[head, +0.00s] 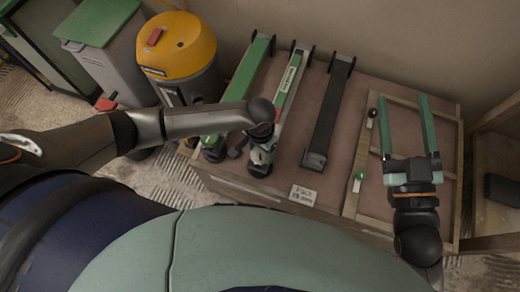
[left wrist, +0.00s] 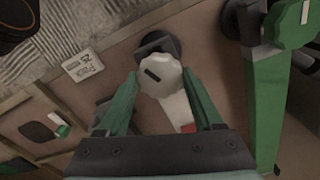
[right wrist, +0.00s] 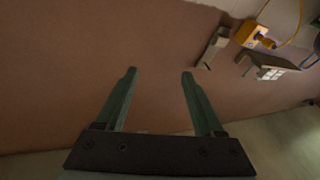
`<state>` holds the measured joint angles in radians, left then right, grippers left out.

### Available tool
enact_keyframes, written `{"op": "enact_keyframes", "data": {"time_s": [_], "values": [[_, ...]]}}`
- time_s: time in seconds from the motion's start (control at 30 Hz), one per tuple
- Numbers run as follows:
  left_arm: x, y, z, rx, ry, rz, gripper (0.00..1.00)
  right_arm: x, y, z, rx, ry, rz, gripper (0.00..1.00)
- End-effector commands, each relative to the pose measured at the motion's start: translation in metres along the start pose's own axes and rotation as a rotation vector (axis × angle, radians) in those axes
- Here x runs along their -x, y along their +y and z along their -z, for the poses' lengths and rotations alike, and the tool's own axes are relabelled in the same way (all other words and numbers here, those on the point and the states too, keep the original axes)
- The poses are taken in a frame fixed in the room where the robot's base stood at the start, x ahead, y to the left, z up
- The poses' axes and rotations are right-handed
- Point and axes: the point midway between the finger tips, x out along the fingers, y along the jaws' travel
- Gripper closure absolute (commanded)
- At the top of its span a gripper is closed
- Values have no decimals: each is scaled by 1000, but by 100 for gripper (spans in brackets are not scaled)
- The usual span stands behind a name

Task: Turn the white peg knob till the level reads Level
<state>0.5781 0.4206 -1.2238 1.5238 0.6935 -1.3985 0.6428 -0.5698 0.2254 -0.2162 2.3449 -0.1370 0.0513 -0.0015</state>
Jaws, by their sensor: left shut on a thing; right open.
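The white peg knob (left wrist: 162,77) shows in the left wrist view as a pale round knob with a dark slot-like mark, above a black round foot (left wrist: 158,43). My left gripper (left wrist: 159,76) has its green fingers on either side of the knob, shut on it. In the head view this gripper (head: 263,138) is at the near end of the green and white long tool (head: 287,82), and the arm partly hides that end. I cannot make out any level reading. My right gripper (head: 402,97) is open and empty above the wooden frame (head: 362,150); its spread fingers also show in the right wrist view (right wrist: 158,72).
A dark long tool (head: 328,112) lies right of the held one, a green one (head: 247,72) left. A printed card (head: 303,195) is at the bench's front edge. A yellow-topped vacuum (head: 180,45) and green-lidded bin (head: 98,24) stand left. Open shelving (head: 495,150) is at right.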

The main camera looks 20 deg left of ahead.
Motion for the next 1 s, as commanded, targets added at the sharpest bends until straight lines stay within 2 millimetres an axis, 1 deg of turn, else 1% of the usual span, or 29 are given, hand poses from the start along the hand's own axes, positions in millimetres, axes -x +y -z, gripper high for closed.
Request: {"op": "enact_keyframes", "data": {"time_s": [0.13, 0.17, 0.2, 0.37, 0.47, 0.5, 0.57, 0.6, 0.7, 0.8, 0.87, 1.0], "values": [[1, 0, 0, -12, -1, 1, 88, 0, 0, -2, -6, -18, 0, 30], [1, 0, 0, -17, -1, 1, 88, 0, 0, -9, -12, -45, 0, 30], [2, 0, 0, -24, -2, 1, 88, 3, -2, -23, -25, -94, 0, 30], [3, 0, -1, -73, -3, 0, 88, 14, -9, -63, -76, -264, 2, 30], [3, 0, -1, -117, -4, -1, 88, 28, -16, -94, -117, -405, 8, 30], [3, 0, -1, -136, -4, 0, 88, 35, -20, -107, -136, -466, 12, 30], [4, 0, -1, -167, -3, 0, 88, 48, -27, -127, -163, -558, 18, 30], [3, 0, -1, -188, -3, 0, 88, 57, -32, -139, -182, -619, 22, 30], [3, 0, -1, -242, -4, -1, 88, 83, -45, -166, -226, -766, 36, 30], [3, 1, -1, -296, -3, -2, 88, 110, -58, -187, -266, -900, 52, 30], [2, 0, -1, -327, -4, -1, 88, 125, -66, -196, -289, -968, 62, 30], [2, 0, 0, -397, -2, 0, 88, 120, -64, -189, -287, -959, 62, 30]]}}
